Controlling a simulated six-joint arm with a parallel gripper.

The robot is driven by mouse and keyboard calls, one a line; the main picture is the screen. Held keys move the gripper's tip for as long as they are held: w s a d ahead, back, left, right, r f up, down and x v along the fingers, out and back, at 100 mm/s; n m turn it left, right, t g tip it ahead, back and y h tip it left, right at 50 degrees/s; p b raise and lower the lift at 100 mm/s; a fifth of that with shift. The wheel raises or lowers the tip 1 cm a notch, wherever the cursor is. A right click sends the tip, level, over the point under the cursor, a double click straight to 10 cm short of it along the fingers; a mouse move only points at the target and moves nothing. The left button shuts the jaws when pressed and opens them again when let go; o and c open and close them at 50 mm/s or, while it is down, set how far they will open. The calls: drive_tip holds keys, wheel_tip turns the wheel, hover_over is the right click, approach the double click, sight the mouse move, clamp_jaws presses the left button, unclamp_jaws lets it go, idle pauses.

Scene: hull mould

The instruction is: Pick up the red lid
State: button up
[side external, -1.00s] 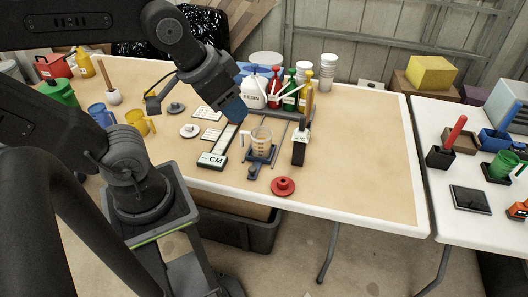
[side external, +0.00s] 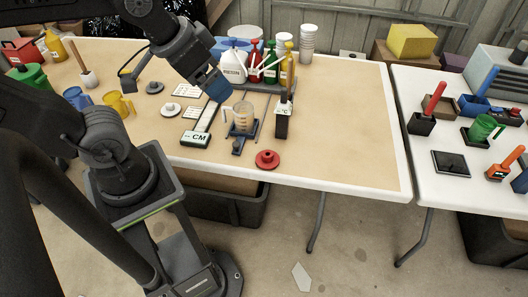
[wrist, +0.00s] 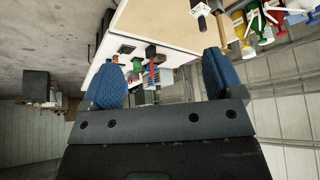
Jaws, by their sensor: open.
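The red lid (side external: 267,159) is a round disc with a raised knob. It lies flat on the tan table near the front edge, right of the scale with the measuring cup. My gripper (side external: 218,88), with blue fingers, is above the table to the upper left of the lid, clear of it. In the wrist view my gripper (wrist: 165,80) shows two blue fingers spread wide with nothing between them. I cannot make out the red lid in the wrist view.
A clear measuring cup (side external: 243,116) stands on a small scale left of the lid. A black-and-white box (side external: 282,122) stands just behind the lid. Resin and coloured bottles (side external: 236,66) are at the back. The table's right half is clear (side external: 345,120).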

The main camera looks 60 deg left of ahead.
drive_tip(key=shift+o, duration=1.1)
drive_tip(key=m+g+y, duration=0.1)
drive_tip(key=m+g, duration=0.4)
drive_tip(key=m, duration=1.5)
hover_over(268, 154)
drive_tip(key=d, duration=0.1)
wheel_tip(268, 154, down, 29)
drive_tip(key=shift+r, duration=0.1)
drive_tip(key=shift+s+a+f, duration=0.15)
drive_tip(key=shift+f, duration=1.45)
drive_tip(key=shift+s+a+f, duration=0.1)
drive_tip(key=shift+a+f, duration=0.05)
drive_tip(key=shift+f, duration=1.4)
